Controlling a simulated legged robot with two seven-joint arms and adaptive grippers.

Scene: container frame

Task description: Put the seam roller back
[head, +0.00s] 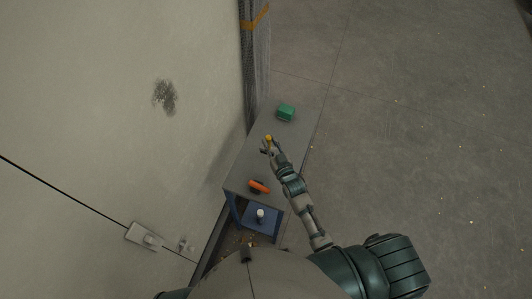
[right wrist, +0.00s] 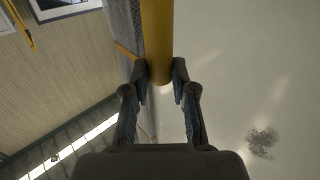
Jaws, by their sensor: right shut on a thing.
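My right gripper (head: 267,147) is over the grey bench top, between a green block and an orange object. It is shut on a yellow cylindrical handle, which I take to be the seam roller (head: 268,138). In the right wrist view the yellow handle (right wrist: 158,40) sits between the two fingertips (right wrist: 160,78) and runs out of the top of the picture. The roller's working end cannot be made out. My left gripper is not in view.
The grey bench (head: 250,153) stands along the pale wall. The green block (head: 286,112) lies at its far end and the orange object (head: 258,186) near its close end. A white cylinder (head: 260,213) stands on a blue surface (head: 269,225) below. Open floor lies to the right.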

